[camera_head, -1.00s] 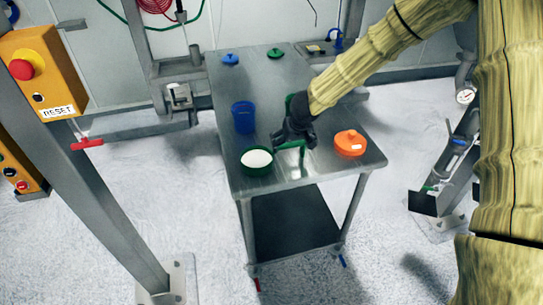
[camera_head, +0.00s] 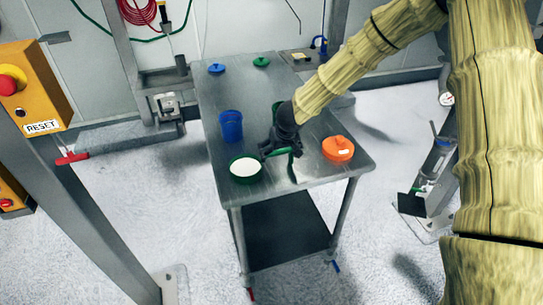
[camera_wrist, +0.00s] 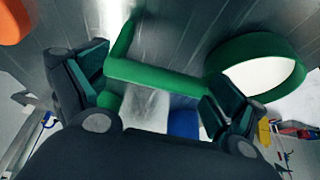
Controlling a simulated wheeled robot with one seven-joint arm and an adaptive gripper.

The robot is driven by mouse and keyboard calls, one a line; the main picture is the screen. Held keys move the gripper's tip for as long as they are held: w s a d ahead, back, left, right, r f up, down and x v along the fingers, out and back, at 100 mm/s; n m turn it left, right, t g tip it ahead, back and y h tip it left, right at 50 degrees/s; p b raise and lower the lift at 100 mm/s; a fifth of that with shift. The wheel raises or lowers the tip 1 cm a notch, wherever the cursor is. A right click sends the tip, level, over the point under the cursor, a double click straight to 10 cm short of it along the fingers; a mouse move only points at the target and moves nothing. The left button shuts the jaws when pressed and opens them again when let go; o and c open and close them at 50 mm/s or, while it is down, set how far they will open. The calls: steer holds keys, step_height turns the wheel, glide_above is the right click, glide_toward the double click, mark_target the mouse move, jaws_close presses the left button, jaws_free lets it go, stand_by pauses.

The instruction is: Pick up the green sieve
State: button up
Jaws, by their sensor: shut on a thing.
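My gripper (camera_head: 284,138) is over the front half of the steel table. It is shut on a green piece that looks like the green sieve (camera_head: 274,149). In the wrist view the sieve (camera_wrist: 155,77) shows as a green bar between the two fingers (camera_wrist: 157,95), with another green part at its left end. The fingers and gripper body hide part of it.
A blue cup (camera_head: 231,125) stands behind the dish. An orange lidded container (camera_head: 338,148) stands right of the gripper. Another green object (camera_head: 277,107) is partly hidden behind my gripper. A blue lid (camera_head: 216,68) and a green lid (camera_head: 261,62) lie at the back. The table's middle is mostly clear.

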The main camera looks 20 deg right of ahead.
steer(key=shift+r, duration=0.65)
steer(key=c, duration=0.4)
steer(key=shift+r, duration=0.95)
steer(key=shift+c, duration=1.3)
steer(key=s+a+b, duration=0.2)
steer(key=s, duration=0.5)
steer(key=s+a+r+b, duration=0.1)
steer(key=s+a+b, duration=0.1)
steer(key=s, duration=0.6)
steer(key=shift+s+a+r+b, duration=0.15)
steer(key=shift+s+r+b, duration=0.05)
steer(key=shift+r+b, duration=0.1)
